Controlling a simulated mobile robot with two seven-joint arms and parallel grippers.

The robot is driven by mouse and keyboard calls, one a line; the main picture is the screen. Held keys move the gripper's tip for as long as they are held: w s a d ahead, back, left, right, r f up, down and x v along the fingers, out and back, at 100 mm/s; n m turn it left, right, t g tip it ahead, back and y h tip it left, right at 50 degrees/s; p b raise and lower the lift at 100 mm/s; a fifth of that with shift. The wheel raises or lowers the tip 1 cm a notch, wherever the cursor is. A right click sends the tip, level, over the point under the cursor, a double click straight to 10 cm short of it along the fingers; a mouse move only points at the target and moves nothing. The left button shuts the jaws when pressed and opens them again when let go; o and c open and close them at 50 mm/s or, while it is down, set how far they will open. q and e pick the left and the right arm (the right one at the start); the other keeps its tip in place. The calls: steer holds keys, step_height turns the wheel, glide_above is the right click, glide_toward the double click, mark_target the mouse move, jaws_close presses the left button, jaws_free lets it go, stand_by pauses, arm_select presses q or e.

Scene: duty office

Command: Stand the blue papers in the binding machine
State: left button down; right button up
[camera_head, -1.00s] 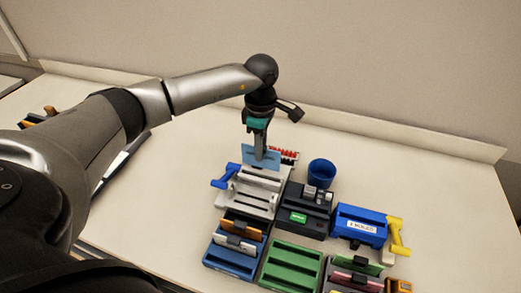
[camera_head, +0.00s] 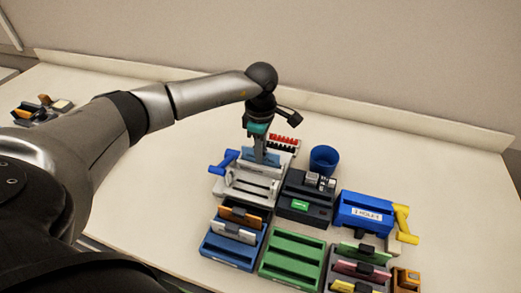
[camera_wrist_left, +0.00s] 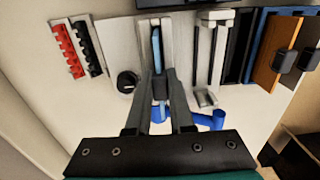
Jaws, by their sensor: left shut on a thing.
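The blue papers (camera_head: 275,157) are in my left gripper (camera_head: 260,158), whose fingers are shut on them. They stand roughly upright over the back part of the white binding machine (camera_head: 238,190), which has a blue handle (camera_head: 222,162) on its left. The left wrist view shows the blue papers (camera_wrist_left: 157,48) edge-on between the fingers, in line with a pale channel of the machine. I cannot tell whether their lower edge is inside the slot. The fingers hide part of the papers. My right gripper is not in view.
Red and black combs (camera_head: 284,143) lie behind the machine. A black device (camera_head: 300,205), a blue cup (camera_head: 323,158) and a blue puncher with a yellow handle (camera_head: 365,210) stand to the right. Blue (camera_head: 232,250) and green (camera_head: 290,255) racks are in front. The table's back right is clear.

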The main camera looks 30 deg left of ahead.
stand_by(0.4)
arm_select(q)
steer(key=c, duration=0.7)
jaws_free()
steer(key=shift+r+p, duration=3.15)
steer(key=shift+r, duration=1.4)
steer(key=shift+s+f, duration=0.1)
